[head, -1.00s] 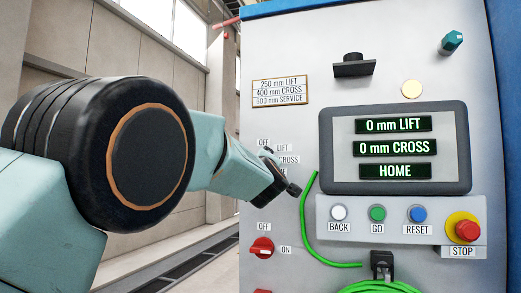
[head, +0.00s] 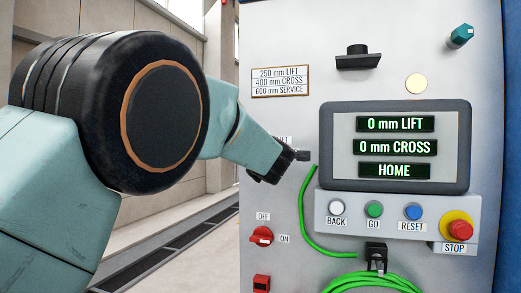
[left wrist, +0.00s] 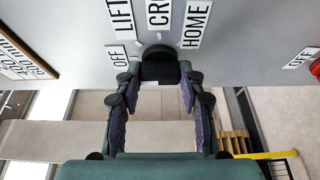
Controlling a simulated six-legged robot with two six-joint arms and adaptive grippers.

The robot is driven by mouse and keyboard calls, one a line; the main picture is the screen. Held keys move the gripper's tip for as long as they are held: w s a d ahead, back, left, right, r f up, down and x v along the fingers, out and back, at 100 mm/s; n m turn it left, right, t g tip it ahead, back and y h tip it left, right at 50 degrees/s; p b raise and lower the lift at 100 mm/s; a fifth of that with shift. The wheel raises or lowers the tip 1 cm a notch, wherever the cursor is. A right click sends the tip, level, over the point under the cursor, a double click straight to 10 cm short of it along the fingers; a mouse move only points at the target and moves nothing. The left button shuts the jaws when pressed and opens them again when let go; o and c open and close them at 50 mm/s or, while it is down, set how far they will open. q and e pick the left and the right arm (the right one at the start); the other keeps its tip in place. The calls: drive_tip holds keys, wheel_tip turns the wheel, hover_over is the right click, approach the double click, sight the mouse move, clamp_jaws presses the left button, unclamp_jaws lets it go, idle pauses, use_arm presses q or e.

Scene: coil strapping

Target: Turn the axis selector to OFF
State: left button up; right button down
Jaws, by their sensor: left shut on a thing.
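The axis selector (left wrist: 160,68) is a black knob on the grey panel in the left wrist view. Labels OFF, LIFT, CROSS and HOME fan around it, with OFF (left wrist: 117,56) on the left in that view. My left gripper (left wrist: 160,77) is shut on the knob, one finger on each side. Which label the knob points to I cannot tell. In the head view my left gripper (head: 283,160) is at the panel, left of the screen, and hides the knob and most of its labels. My right gripper is in neither view.
A screen (head: 394,147) reads 0 mm LIFT, 0 mm CROSS, HOME. Below it are BACK, GO and RESET buttons and a red STOP button (head: 457,229). A green cable (head: 304,215) hangs close to the gripper. A red OFF/ON switch (head: 261,237) sits lower left.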

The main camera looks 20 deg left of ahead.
use_arm(q)
drive_tip(key=shift+f, duration=0.3)
drive_tip(key=o, duration=1.2)
drive_tip(key=shift+d+r, duration=0.1)
drive_tip(key=shift+r, duration=0.1)
drive_tip(key=shift+c, duration=0.2)
drive_tip(key=shift+r, duration=0.1)
